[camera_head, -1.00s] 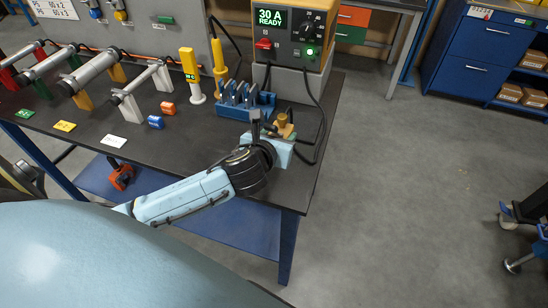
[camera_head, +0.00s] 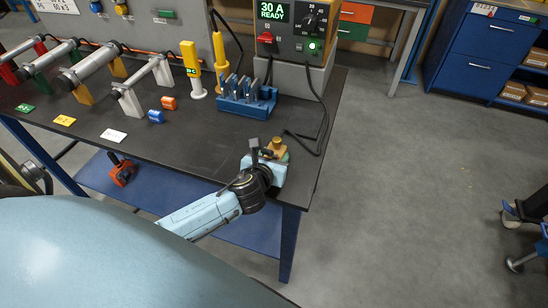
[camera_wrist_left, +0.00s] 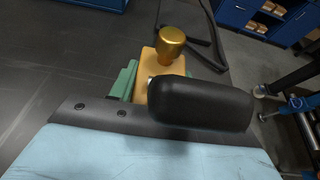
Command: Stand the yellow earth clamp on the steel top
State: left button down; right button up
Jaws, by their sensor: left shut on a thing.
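The yellow earth clamp (camera_head: 277,146) with its brass knob is in my left gripper (camera_head: 266,157), near the front right corner of the dark steel top (camera_head: 205,148). In the left wrist view the clamp's yellow body and knob (camera_wrist_left: 171,46) stick up past a black finger (camera_wrist_left: 200,103). Green parts show on both sides of the yellow body. The gripper is shut on the clamp and hides its lower part. I cannot tell whether the clamp touches the top. My right gripper is not in view.
A black cable (camera_head: 322,128) runs from the power unit (camera_head: 300,40) to near the clamp. A blue rack (camera_head: 246,104) stands behind, with a yellow tester (camera_head: 191,68) to its left. Coils on stands fill the left. The top's front middle is clear.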

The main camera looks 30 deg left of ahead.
pick_arm(q)
jog(key=shift+w+r, duration=0.1)
jog(key=shift+r, duration=0.1)
jog(key=shift+f, duration=0.15)
jog(key=c, duration=0.7)
grip_release()
jog(key=shift+f, duration=0.1)
jog(key=shift+s+r, duration=0.2)
jog(key=shift+s, duration=0.05)
jog(key=p+v, duration=0.1)
jog(key=v, duration=0.9)
jog(key=shift+s+d, duration=0.1)
jog(key=shift+s, duration=0.2)
jog(key=shift+s+d+r, duration=0.15)
jog(key=shift+s+r, duration=0.1)
jog(key=shift+s, duration=0.2)
